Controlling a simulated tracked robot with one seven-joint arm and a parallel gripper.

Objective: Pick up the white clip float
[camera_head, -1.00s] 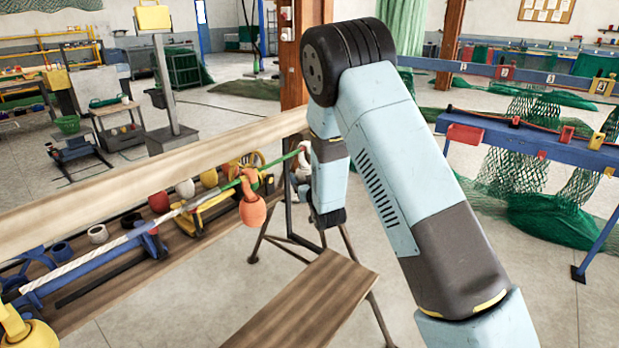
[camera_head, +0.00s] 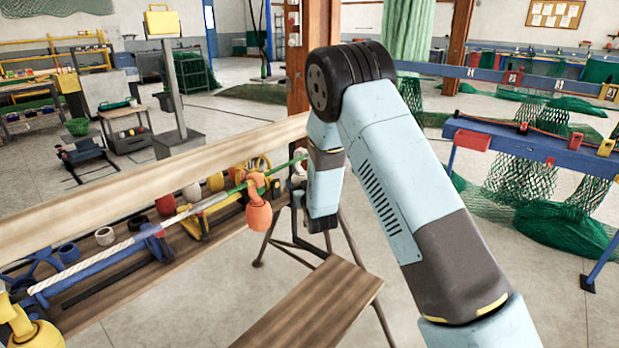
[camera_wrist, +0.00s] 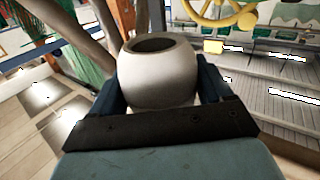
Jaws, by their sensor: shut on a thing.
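The white clip float (camera_wrist: 158,82) shows in the wrist view as a pale rounded body with a dark round opening on top. My gripper (camera_wrist: 160,92) is shut on it, with a dark finger on each side. Its underside is hidden by the gripper. In the head view, a small white piece (camera_head: 298,170) shows at the left edge of my arm's end, near the rope's green tip. My arm hides most of the gripper there.
A wooden shelf (camera_head: 200,180) at left carries a white rope (camera_head: 95,262), blue holders and several coloured floats. An orange float (camera_head: 258,216) hangs near the rope's end. A wooden bench (camera_head: 310,305) stands below my arm. A blue net rail (camera_head: 545,145) is at right.

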